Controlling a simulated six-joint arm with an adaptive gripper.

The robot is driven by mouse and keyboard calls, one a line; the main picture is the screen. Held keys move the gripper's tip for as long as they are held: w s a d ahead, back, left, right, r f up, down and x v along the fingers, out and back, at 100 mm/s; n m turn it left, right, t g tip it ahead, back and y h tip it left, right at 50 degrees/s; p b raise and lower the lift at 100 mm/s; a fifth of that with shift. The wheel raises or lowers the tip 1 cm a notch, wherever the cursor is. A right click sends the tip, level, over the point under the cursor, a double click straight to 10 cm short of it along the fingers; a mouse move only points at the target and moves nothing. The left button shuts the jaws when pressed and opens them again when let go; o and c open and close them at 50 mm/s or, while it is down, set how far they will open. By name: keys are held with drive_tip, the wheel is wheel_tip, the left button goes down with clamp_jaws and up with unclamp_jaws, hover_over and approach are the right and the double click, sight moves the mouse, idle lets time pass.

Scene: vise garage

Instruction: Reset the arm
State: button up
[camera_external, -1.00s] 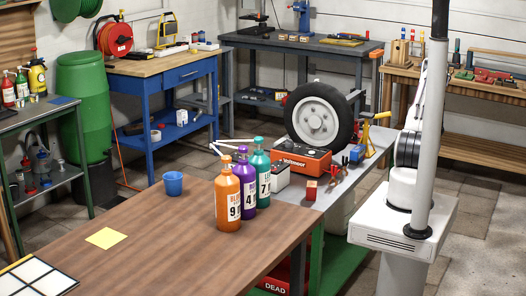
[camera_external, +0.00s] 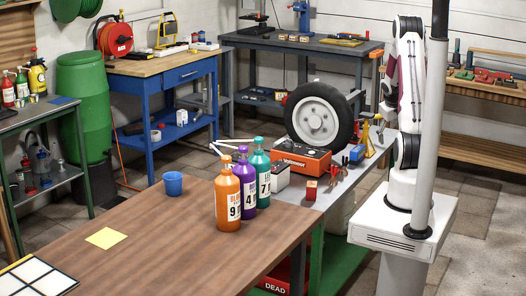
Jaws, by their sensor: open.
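My arm stands folded upright on its white pedestal at the right. The grey post partly hides my arm.
Orange (camera_external: 228,205), purple (camera_external: 246,190) and teal (camera_external: 262,185) bottles stand on the brown table (camera_external: 150,240) with a blue cup (camera_external: 173,183) and a yellow note (camera_external: 107,238). A tyre (camera_external: 318,115) and an orange Voltmeer box (camera_external: 300,160) are on the grey bench behind.

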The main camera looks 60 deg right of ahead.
drive_tip(key=a+r+n+t+y, duration=0.1)
drive_tip(key=a+r, duration=0.6)
drive_tip(key=a, duration=1)
drive_tip(key=a+r+n+t+y, duration=0.2)
drive_tip(key=a+r, duration=0.5)
drive_tip(key=a, duration=1)
drive_tip(key=a+r+n+t+y, duration=0.2)
drive_tip(key=a+r+n, duration=0.2)
drive_tip(key=a, duration=1.3)
wheel_tip(320, 180, up, 3)
drive_tip(key=shift+a+f, duration=0.1)
drive_tip(key=shift+a, duration=0.2)
